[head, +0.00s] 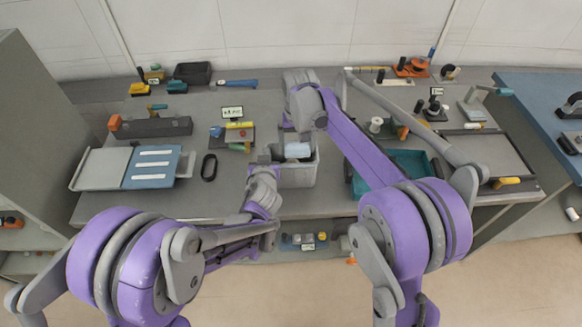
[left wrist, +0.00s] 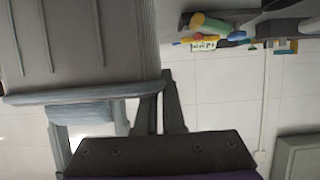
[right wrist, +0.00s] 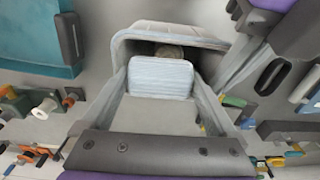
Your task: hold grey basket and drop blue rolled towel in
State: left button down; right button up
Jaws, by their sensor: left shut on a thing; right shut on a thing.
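The grey basket (head: 297,178) stands at the front of the table, open side up; its side wall fills the upper left of the left wrist view (left wrist: 80,45). My left gripper (head: 268,158) is shut on its left rim. The light blue rolled towel (head: 298,150) is at the basket's mouth, with my right gripper (head: 302,134) shut on it from above. In the right wrist view the towel (right wrist: 160,77) sits between the fingers, in front of the basket opening. Whether the towel touches the basket is unclear. The basket's floor is mostly hidden.
A teal tray (head: 405,165) stands right of the basket, under my right arm. A black oval ring (head: 209,167) lies to the left. A board with a green and yellow tool (head: 238,134) is behind left. The table's front edge is close to the basket.

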jog(key=shift+f, duration=0.15)
jog(key=o, duration=1.1)
jog(key=r, duration=0.8)
jog(key=s+r, duration=0.1)
jog(key=r, duration=0.3)
